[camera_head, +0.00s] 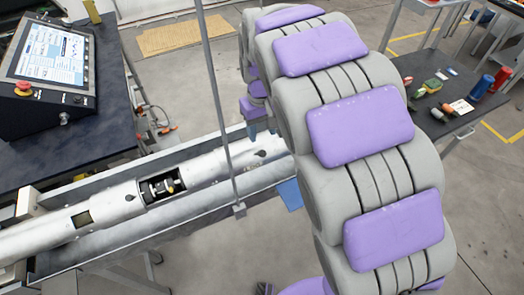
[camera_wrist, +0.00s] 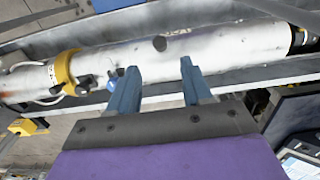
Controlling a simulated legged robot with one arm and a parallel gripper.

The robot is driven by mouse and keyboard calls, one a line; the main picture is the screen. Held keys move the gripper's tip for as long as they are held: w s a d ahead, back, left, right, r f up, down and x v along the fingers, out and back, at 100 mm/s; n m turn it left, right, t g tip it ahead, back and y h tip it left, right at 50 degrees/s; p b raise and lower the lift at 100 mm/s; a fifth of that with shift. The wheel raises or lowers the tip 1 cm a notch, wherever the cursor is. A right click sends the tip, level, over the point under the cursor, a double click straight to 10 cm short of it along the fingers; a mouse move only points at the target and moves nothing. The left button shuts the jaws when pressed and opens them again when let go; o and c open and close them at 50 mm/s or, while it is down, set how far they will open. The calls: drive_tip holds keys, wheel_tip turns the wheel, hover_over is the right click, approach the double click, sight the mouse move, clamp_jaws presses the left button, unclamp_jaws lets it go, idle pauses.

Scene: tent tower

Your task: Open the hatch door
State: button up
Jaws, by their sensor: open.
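A long silvery tube (camera_head: 100,216) lies in a metal trough. A rectangular opening (camera_head: 162,187) in its upper side shows dark inner parts; I cannot make out a separate hatch door. My gripper (camera_head: 261,130) is above the tube's right part, partly hidden by my arm. In the wrist view my gripper (camera_wrist: 158,66) has its two blue fingers spread, with nothing between them. Whether the fingers touch the tube is unclear.
A grey pole (camera_head: 215,100) stands in front of the tube. A control panel (camera_head: 48,62) is on a dark table at left. A dark table (camera_head: 452,88) with small items stands at right. A yellow collar (camera_wrist: 66,72) rings the tube.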

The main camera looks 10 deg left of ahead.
sight(247, 149)
wheel_tip(247, 149, down, 9)
drive_tip(key=shift+r+b, duration=0.1)
drive_tip(key=shift+b, duration=0.8)
clamp_jaws()
